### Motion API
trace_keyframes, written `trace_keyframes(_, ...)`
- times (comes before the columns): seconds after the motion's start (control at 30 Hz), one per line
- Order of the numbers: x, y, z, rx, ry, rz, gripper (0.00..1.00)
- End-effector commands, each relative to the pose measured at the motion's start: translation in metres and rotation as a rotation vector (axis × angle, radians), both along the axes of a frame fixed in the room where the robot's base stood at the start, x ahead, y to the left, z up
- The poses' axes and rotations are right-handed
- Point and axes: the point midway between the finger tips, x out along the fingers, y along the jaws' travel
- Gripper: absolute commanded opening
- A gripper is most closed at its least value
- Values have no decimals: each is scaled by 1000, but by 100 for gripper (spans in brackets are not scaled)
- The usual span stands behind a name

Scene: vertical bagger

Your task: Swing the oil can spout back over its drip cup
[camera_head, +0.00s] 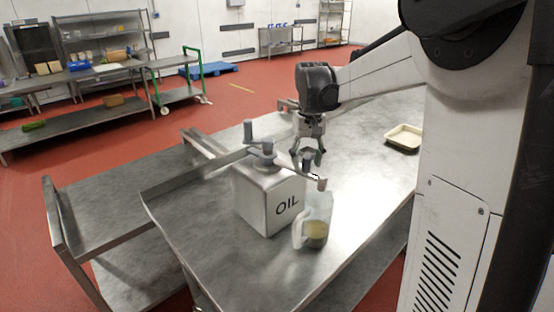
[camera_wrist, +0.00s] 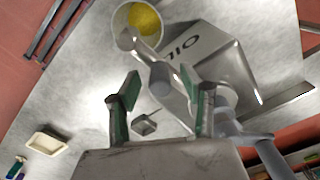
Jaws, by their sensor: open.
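The silver oil can (camera_head: 256,198), marked OIL, stands on the steel table; it also shows in the wrist view (camera_wrist: 208,58). Its grey spout (camera_head: 292,173) reaches right from the top, with its tip above the drip cup. In the wrist view the spout tip (camera_wrist: 126,39) overlaps the near rim of the cup. The clear drip cup (camera_head: 318,208), holding yellow liquid, stands beside the can; it also shows in the wrist view (camera_wrist: 123,17). My gripper (camera_head: 312,157) is open over the spout, its fingers (camera_wrist: 158,82) on either side of a grey upright grip. Contact is unclear.
A cream tray (camera_head: 405,137) lies at the table's far right. A grey crank-like handle (camera_head: 249,132) rises at the can's back left. A lower steel bench (camera_head: 120,195) adjoins on the left. The table between can and tray is mostly clear.

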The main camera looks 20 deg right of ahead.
Motion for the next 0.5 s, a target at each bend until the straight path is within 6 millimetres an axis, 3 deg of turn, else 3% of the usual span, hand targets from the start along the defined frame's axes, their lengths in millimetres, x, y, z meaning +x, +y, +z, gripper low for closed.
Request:
trace_keyframes(0.03, 0, 0, 0, 0, 0, 0, 40)
trace_keyframes(0.3, 0, 0, 0, 0, 0, 0, 4)
trace_keyframes(0.5, 4, -5, 0, 0, 0, 38, 2)
